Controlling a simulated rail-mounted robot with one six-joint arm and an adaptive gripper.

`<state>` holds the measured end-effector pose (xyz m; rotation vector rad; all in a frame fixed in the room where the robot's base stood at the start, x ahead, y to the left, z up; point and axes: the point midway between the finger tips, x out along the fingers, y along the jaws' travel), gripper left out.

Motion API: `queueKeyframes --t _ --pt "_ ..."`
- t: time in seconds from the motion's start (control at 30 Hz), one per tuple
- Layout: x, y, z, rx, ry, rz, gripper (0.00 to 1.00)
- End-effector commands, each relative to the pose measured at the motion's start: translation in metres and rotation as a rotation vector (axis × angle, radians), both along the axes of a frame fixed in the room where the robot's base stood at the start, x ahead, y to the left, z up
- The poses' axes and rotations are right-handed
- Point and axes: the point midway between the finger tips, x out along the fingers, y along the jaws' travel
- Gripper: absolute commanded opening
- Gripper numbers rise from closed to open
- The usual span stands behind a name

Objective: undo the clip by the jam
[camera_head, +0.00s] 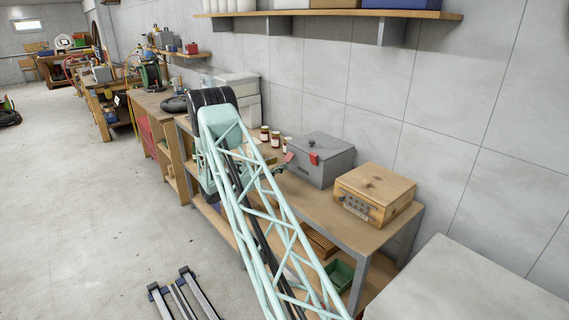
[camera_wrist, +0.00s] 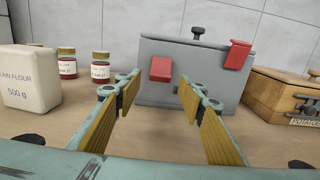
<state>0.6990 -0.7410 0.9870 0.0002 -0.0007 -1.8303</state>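A grey box (camera_wrist: 190,95) with a knobbed lid has two red clips on its front. The left clip (camera_wrist: 161,69), on the jam side, sits lower on the front, below the lid's edge, and appears tilted outward. The right clip (camera_wrist: 237,54) reaches up over the lid's edge. In the head view the left clip (camera_head: 290,157) shows beside my gripper (camera_head: 280,168). In the wrist view my gripper (camera_wrist: 157,85) is open and empty, its fingertips in front of the box, either side of the left clip. Whether a fingertip touches it I cannot tell.
Several jam jars (camera_wrist: 101,66) stand left of the box, and a flour bag (camera_wrist: 27,80) further left. A wooden potato box (camera_wrist: 285,95) stands close on the right. The wall (camera_head: 370,80) is behind. Bench top (camera_head: 330,210) in front of the box is clear.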

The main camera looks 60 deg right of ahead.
Motion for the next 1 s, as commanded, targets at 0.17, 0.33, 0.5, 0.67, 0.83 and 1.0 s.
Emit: queueKeyframes --t 0.17,0.33,0.5,0.67,0.83,1.0 --pt "-0.007 -0.022 0.000 0.000 0.001 -0.002 0.36" --pt "-0.010 -0.036 -0.001 0.001 0.000 0.000 0.36" --pt "-0.012 -0.044 0.000 0.001 0.000 0.000 0.36" --pt "-0.012 -0.046 0.000 0.000 0.000 0.000 0.36" --pt "-0.012 -0.046 0.000 0.000 0.000 0.000 0.36" --pt "-0.012 -0.045 0.000 0.000 0.000 0.000 0.24"
